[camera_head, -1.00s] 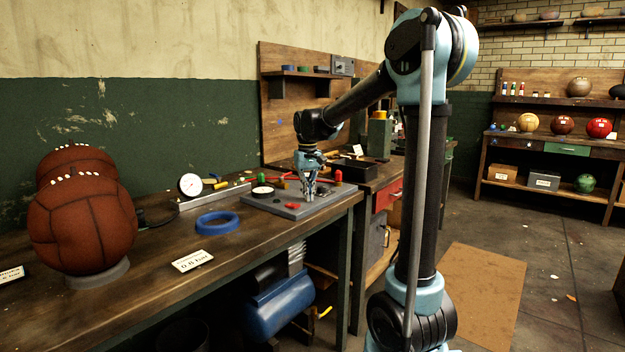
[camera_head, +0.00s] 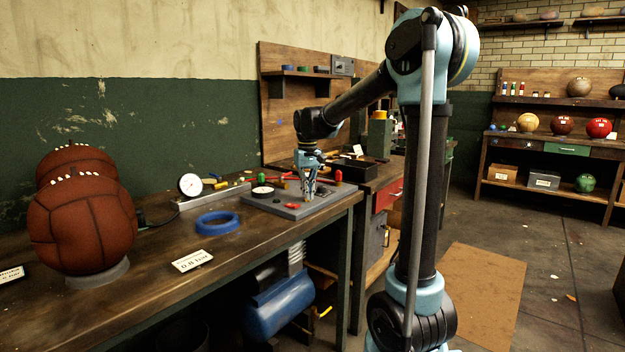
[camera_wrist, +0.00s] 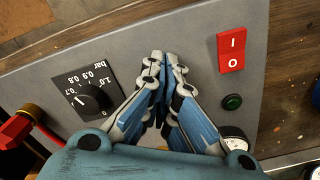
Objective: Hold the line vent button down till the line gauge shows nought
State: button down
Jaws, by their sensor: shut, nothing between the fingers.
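My gripper (camera_head: 308,194) is over the grey control panel (camera_head: 330,199) on the bench, pointing down. In the wrist view its fingers (camera_wrist: 161,58) are together and empty, above the panel. A small dark-rimmed gauge (camera_head: 262,191) sits on the panel; in the wrist view a dial (camera_wrist: 233,138) shows partly behind a finger. Its reading is too small to tell. A round green button or lamp (camera_wrist: 232,102) lies beside a red I/O switch (camera_wrist: 231,49). I cannot tell which part is the line vent button; my fingers hide some of the panel.
A black knob (camera_wrist: 90,98) with a bar scale is left of my fingers. A red fitting (camera_wrist: 14,130) with a hose is at the left edge. A white dial gauge (camera_head: 190,185), blue ring (camera_head: 217,222) and brown ball (camera_head: 82,225) stand on the bench.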

jog(key=shift+r, duration=2.8)
